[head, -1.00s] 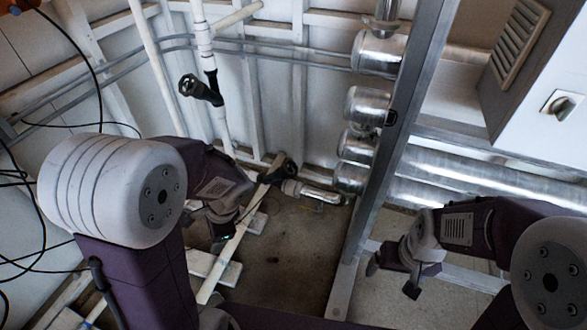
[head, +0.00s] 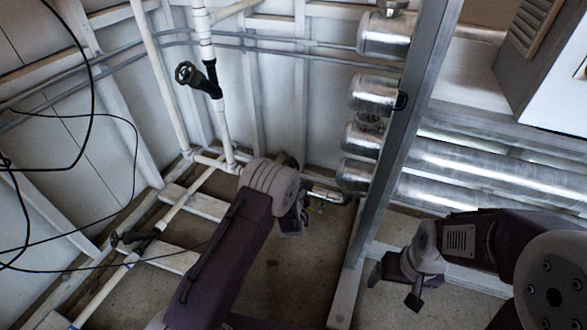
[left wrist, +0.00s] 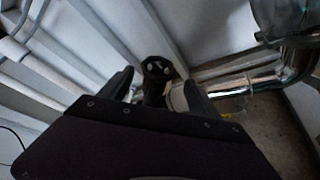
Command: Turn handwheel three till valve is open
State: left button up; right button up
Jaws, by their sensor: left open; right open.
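A black handwheel (left wrist: 157,68) on a short black stem shows in the left wrist view, between the two fingers of my left gripper (left wrist: 159,80). The gripper is open, and I cannot tell whether a finger touches the wheel. In the head view my left arm mostly hides this low handwheel (head: 290,162) and the gripper's fingers. A second black handwheel (head: 186,73) stands out from the vertical white pipe. A third (head: 118,240) sits low at the left. No number shows on any of them. My right gripper (head: 395,286) is open and empty, away from the handwheels.
A metal post (head: 385,165) stands between my arms. Several shiny metal cylinders (head: 372,93) are stacked beside it. A silver pipe fitting (left wrist: 255,80) lies right of the wheel in the wrist view. Black cables (head: 135,170) hang at the left. White pipes run along the floor.

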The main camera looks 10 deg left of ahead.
aim_at(294, 166)
pick_arm(q)
jog(key=b+x, duration=0.5)
jog(key=x, duration=0.3)
jog(key=shift+w+a+f+b, duration=0.1)
jog(key=shift+w+f+b, duration=0.15)
jog(key=shift+b, duration=0.05)
jog(key=shift+w, duration=0.15)
jog(key=shift+r, duration=0.15)
jog(key=c, duration=1)
jog(key=shift+f+n+t+y+b, duration=0.25)
jog(key=shift+n+t+y+b, duration=0.15)
jog(key=shift+n+y+b, duration=0.35)
jog(key=n+y+b, duration=0.4)
jog(key=y+b, duration=0.1)
jog(key=shift+f+n+t+b, duration=0.1)
jog(key=shift+n+t+b, duration=0.2)
jog(key=shift+b, duration=0.1)
jog(key=shift+n+y+b, duration=0.75)
jog(key=shift+y+b, duration=0.1)
jog(key=shift+y, duration=0.1)
jog(key=shift+r+n+y+b, duration=0.3)
jog(key=shift+n+y, duration=0.1)
jog(key=shift+n, duration=0.1)
